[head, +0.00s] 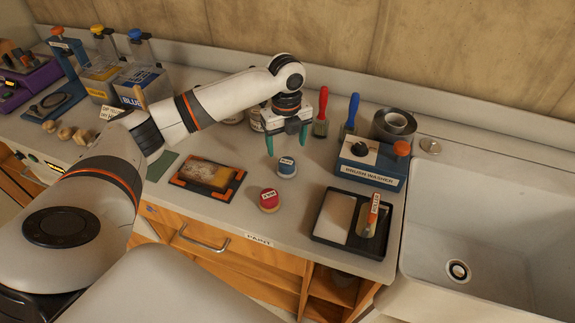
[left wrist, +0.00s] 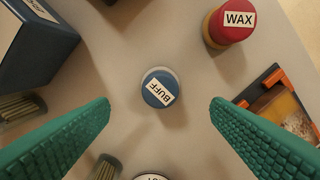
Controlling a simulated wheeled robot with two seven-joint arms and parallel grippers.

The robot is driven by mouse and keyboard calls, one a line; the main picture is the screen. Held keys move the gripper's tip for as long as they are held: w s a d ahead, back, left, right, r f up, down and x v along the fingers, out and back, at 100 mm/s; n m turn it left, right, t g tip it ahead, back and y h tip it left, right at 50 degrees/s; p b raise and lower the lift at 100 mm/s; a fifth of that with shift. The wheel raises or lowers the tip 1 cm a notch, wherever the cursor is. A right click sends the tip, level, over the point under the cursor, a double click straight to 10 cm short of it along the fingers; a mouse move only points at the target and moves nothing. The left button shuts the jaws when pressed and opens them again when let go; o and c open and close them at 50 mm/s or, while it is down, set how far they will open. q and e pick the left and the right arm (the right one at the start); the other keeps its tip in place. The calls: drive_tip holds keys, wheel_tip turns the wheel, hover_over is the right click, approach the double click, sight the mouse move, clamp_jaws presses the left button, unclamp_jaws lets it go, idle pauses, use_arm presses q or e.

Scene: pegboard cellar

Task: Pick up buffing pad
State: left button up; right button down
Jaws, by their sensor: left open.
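The buffing pad (head: 287,167) is a small round pad with a blue top, a pale base and a label. It stands upright on the counter in the middle of the head view. In the left wrist view, the buffing pad (left wrist: 158,89) is near the centre and its label reads BUFF. My left gripper (head: 287,147) points down above and just behind the pad, with green fingers apart and nothing between them. In the left wrist view, the fingers (left wrist: 160,102) lie to either side of the pad, not touching it. My right gripper does not show.
A red WAX pad (head: 269,200) stands close in front. An orange-and-black framed panel (head: 207,177) lies to the left. A blue brush washer (head: 368,165) and a black roller tray (head: 330,237) are on the right, before the sink (head: 490,210). Red and blue brushes stand behind.

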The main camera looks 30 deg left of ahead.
sight(287, 162)
use_arm(q)
wheel_tip(287, 162, down, 2)
drive_tip(key=shift+w+f, duration=0.1)
drive_tip(key=shift+w, duration=0.05)
drive_tip(key=shift+f, duration=0.3)
drive_tip(key=f, duration=0.1)
drive_tip(key=f+p, duration=0.1)
drive_tip(key=f, duration=0.2)
drive_tip(key=shift+s+f+p, duration=0.15)
drive_tip(key=shift+s+p, duration=0.1)
drive_tip(key=shift+p, duration=0.15)
drive_tip(key=shift+f, duration=0.35)
drive_tip(key=c, duration=1.1)
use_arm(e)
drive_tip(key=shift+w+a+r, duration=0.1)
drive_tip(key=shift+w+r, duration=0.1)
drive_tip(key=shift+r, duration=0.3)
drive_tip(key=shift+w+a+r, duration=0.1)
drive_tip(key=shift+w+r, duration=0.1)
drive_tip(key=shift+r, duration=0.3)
use_arm(q)
drive_tip(key=shift+o, duration=0.2)
